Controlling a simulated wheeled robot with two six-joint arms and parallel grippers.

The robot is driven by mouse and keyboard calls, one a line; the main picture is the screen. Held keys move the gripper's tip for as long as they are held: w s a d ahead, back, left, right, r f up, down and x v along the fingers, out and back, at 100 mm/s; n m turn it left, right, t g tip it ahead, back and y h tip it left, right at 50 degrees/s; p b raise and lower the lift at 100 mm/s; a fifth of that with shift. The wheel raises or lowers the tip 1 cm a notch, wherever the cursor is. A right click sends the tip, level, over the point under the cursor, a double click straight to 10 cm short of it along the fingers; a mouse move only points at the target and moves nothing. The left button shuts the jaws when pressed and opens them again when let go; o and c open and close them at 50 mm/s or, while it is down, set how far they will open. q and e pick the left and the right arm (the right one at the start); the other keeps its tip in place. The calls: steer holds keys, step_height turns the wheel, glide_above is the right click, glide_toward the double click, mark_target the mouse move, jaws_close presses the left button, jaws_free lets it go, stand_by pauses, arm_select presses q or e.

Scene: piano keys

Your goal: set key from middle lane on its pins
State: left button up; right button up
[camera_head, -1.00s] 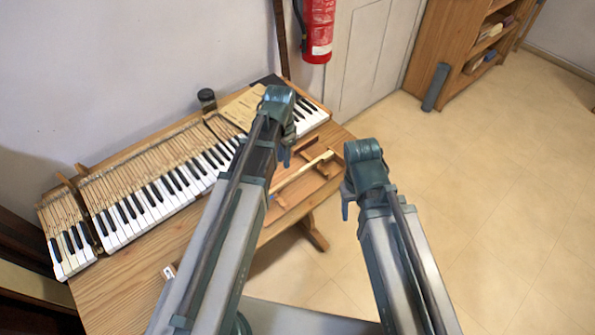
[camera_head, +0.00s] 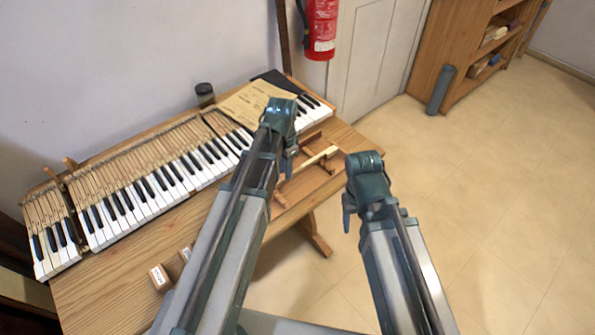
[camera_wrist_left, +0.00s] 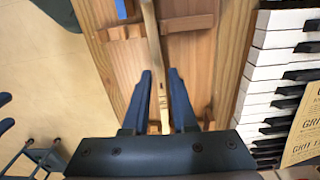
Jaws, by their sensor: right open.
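A long pale wooden key (camera_head: 318,158) lies over the wooden tray (camera_head: 283,200) at the right end of the bench. It also shows in the left wrist view (camera_wrist_left: 151,35), running down between my fingers. My left gripper (camera_head: 287,163) is over the tray; in its wrist view (camera_wrist_left: 161,98) the fingers are apart, one each side of the key, with gaps visible. My right gripper (camera_head: 348,212) is open and empty, over the floor right of the bench. The keyboard (camera_head: 150,200) lies along the bench. My left arm hides part of the tray; I cannot make out the pins.
A printed paper sheet (camera_head: 252,102) lies on the keyboard's right part. A dark jar (camera_head: 205,94) stands behind it. Small labelled blocks (camera_head: 160,278) sit at the bench front. A fire extinguisher (camera_head: 320,28) hangs on the wall.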

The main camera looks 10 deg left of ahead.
arm_select(q)
steer(key=shift+f+b, duration=0.85)
steer(key=shift+b, duration=0.05)
stand_by(0.5)
jaws_close()
stand_by(1.5)
